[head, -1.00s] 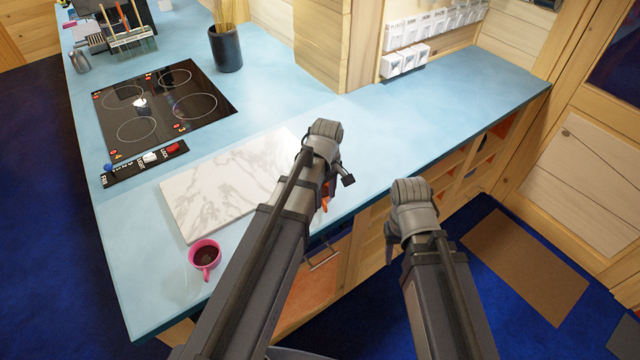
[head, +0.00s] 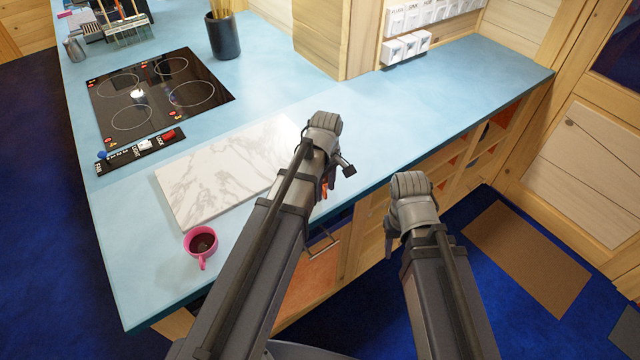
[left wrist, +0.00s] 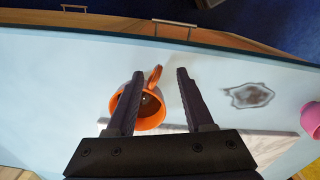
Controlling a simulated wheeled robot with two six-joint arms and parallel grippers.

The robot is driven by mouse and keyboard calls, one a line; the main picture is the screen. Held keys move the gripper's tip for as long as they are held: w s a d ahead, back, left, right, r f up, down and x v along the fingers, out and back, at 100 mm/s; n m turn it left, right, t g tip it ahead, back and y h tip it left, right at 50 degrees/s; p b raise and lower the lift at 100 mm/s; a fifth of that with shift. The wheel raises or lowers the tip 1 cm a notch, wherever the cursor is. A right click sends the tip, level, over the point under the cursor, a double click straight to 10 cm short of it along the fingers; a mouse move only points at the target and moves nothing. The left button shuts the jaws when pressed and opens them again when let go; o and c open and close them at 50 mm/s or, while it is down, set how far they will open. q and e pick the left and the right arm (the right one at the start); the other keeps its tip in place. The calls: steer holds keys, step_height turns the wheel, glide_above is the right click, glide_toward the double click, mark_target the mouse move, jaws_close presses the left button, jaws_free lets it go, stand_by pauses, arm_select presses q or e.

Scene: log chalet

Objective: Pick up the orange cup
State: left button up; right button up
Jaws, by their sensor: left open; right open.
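The orange cup (left wrist: 150,112) stands on the blue counter in the left wrist view, with its handle (left wrist: 155,77) towards the counter's front edge. My left gripper (left wrist: 160,73) is open over it. The left finger overlaps part of the cup in that view, and the right finger is clear of it. I cannot tell whether a finger touches the cup. In the head view only a sliver of orange (head: 324,189) shows beside my left gripper (head: 331,178); my arm hides the rest. My right gripper (head: 391,240) is beyond the counter's front edge, its fingers mostly hidden.
A pink cup with dark contents (head: 201,243) stands near a white marble board (head: 215,180); the pink cup also shows in the left wrist view (left wrist: 312,118). A black hob (head: 150,95) and a dark utensil pot (head: 223,38) are further back. The right counter is clear.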

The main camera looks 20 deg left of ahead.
mark_target(326, 196)
arm_select(q)
steer(key=f+b, duration=0.3)
steer(key=f, duration=0.1)
steer(key=shift+d, duration=0.25)
steer(key=shift+r, duration=0.1)
steer(key=shift+c, duration=0.3)
jaws_close()
stand_by(0.7)
